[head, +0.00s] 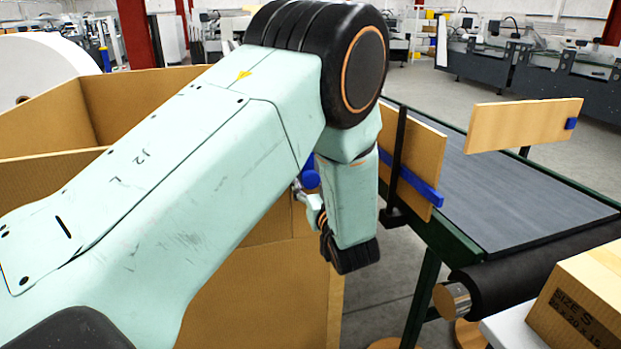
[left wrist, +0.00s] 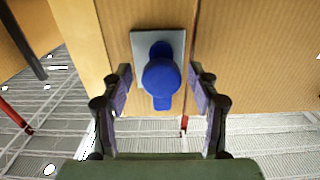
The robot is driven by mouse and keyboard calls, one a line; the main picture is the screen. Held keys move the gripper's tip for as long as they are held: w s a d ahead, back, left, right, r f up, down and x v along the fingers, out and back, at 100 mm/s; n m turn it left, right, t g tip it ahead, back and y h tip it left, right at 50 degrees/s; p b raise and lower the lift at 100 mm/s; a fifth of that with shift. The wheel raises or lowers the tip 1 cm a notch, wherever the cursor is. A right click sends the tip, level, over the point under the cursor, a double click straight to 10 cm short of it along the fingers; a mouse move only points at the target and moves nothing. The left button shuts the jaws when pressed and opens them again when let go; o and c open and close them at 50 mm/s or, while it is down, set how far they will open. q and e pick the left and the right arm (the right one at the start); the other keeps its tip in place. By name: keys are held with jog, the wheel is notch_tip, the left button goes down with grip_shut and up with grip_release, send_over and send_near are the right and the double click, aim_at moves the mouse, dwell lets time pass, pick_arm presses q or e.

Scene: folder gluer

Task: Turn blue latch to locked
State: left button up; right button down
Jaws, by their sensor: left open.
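The blue latch (left wrist: 161,76) is a round knob with a narrow upright bar, on a grey plate (left wrist: 141,45) fixed to a tan panel (left wrist: 240,50). In the head view a blue part (head: 310,173), apparently the same latch, shows beside my left arm, partly hidden. My left gripper (left wrist: 160,72) is open, with one dark finger on each side of the latch. I cannot tell whether the fingers touch it. In the head view the left gripper (head: 313,203) is mostly hidden behind my arm. My right gripper is not in view.
A large open tan box (head: 60,120) stands at left, behind my arm. A conveyor (head: 530,200) with wooden side boards (head: 525,124) and blue clamps runs along the right. A carton (head: 585,300) sits at the lower right. Floor shows between the box and conveyor.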

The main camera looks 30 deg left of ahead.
pick_arm(q)
jog(key=shift+w+a+f, duration=0.15)
jog(key=shift+w+a, duration=0.25)
jog(key=shift+a, duration=0.1)
jog(key=shift+s, duration=0.3)
jog(key=shift+d+r, duration=0.2)
jog(key=shift+c, duration=0.4)
jog(key=shift+w+f, duration=0.15)
jog(key=shift+w, duration=0.05)
jog(key=c, duration=0.4)
jog(key=shift+s+a, duration=0.1)
jog(key=shift+a, duration=0.05)
jog(key=c, duration=0.3)
grip_shut()
